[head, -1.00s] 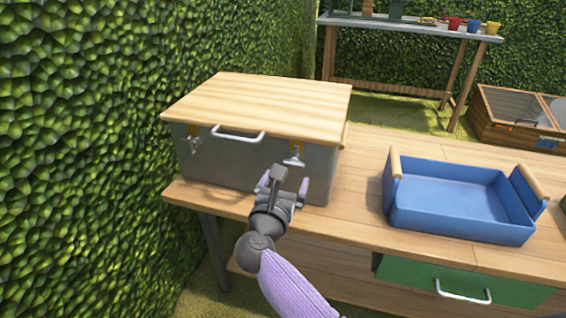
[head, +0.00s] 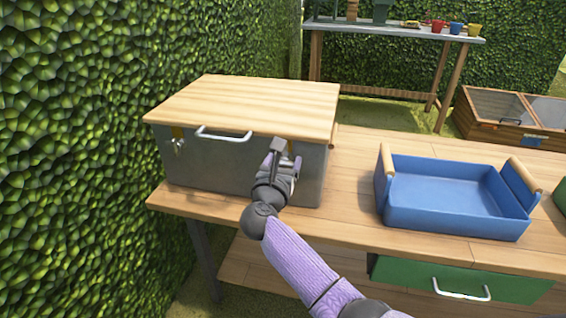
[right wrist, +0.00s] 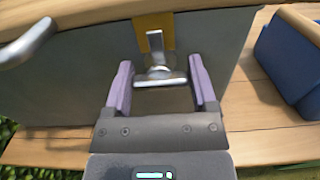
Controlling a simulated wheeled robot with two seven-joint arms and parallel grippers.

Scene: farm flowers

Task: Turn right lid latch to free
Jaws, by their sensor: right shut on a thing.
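A grey metal box (head: 225,172) with a wooden lid (head: 250,102) stands on the wooden bench; the lid lies flat on it. The right lid latch (right wrist: 158,74) is a silver crossbar turn-piece below a yellow plate (right wrist: 153,30) on the box front. My right gripper (head: 280,153) is at this latch and hides most of it in the head view. In the right wrist view its two purple fingers stand at either end of the crossbar, shut on it. The crossbar lies roughly level between them. The left lid latch (head: 178,145) is clear. My left gripper is not in view.
A lid handle (head: 224,135) sits at the front, left of my right gripper. A blue tray (head: 455,217) stands on the bench (head: 345,185) to the right, with bare wood between. A hedge (head: 70,150) rises close on the left.

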